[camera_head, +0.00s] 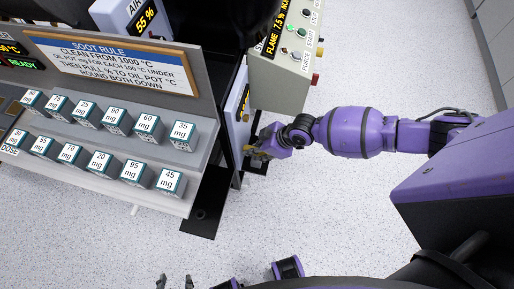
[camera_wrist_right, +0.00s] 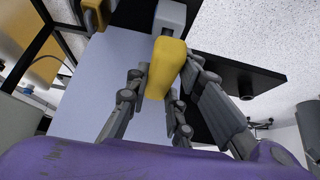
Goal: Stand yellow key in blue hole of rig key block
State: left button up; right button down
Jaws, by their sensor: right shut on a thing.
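My right gripper (camera_head: 258,151) is beside the blue-grey panel at the right end of the dose rack. In the right wrist view, the fingers of this gripper (camera_wrist_right: 172,95) are closed around the yellow key (camera_wrist_right: 167,62). The far end of the key meets a light grey block (camera_wrist_right: 169,15); I cannot tell whether it enters it or only lies in front of it. The blue hole and the rig key block cannot be made out. My left gripper (camera_head: 174,282) shows only its fingertips at the bottom edge, apart and empty.
The dose rack (camera_head: 205,165) with several labelled boxes stands at the left. A beige control box (camera_head: 285,65) with buttons stands behind my right gripper. Another yellow part (camera_wrist_right: 92,14) shows at the wrist view's upper left. A black base plate (camera_head: 205,212) lies below. Open floor surrounds my right arm.

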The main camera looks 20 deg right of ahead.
jog(key=shift+f+b, duration=0.35)
jog(key=shift+f, duration=0.2)
jog(key=c, duration=1.5)
grip_release()
jog(key=shift+o, duration=0.2)
jog(key=v, duration=1.2)
jog(key=shift+w, duration=0.2)
